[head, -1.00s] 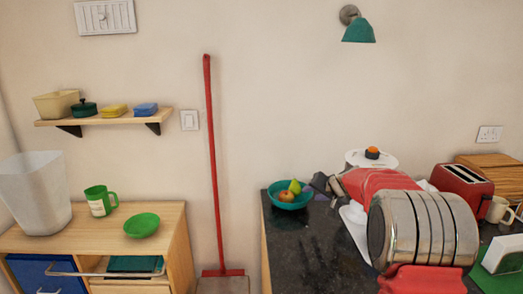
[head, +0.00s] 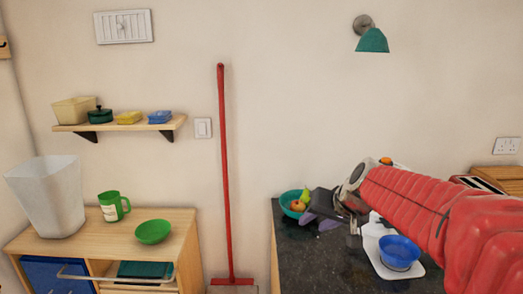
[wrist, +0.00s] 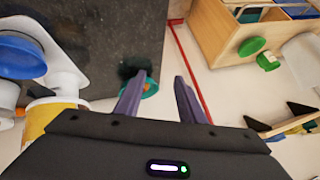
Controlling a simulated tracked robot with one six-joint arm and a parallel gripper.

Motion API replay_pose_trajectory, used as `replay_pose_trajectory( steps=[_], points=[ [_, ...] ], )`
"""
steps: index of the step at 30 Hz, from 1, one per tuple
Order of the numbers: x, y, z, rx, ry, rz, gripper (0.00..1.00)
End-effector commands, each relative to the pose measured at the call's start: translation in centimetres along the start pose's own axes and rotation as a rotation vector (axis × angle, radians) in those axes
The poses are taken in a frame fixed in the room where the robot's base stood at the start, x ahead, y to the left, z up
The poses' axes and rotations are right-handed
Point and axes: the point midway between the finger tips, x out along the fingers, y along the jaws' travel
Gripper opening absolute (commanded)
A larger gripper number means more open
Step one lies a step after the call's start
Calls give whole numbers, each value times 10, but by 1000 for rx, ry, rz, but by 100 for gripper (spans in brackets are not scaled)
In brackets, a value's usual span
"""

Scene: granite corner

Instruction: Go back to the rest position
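My gripper (head: 322,210) is at the far end of my red arm, above the dark granite counter and in front of the teal bowl in the head view. In the wrist view my gripper (wrist: 157,92) has its two purple-grey fingers spread apart with nothing held between them. The teal fruit bowl (head: 291,204) holds fruit and is partly hidden by the gripper; its rim (wrist: 153,88) shows beside the left finger in the wrist view.
My arm partly hides the toaster (head: 477,184). A red broom (head: 224,170) leans on the wall. A cabinet (head: 180,218) bears a green bowl (head: 153,231), mug (head: 113,206) and bin (head: 47,195).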

Motion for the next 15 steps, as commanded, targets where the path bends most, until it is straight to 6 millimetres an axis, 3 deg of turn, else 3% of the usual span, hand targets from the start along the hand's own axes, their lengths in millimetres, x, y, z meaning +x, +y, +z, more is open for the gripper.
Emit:
replay_pose_trajectory(
  steps=[3, 15],
  points=[
    [-22, -4, 26, -30, -19, 18, 36],
    [-80, 1, 119, -117, -86, 101, 36]
  ],
)
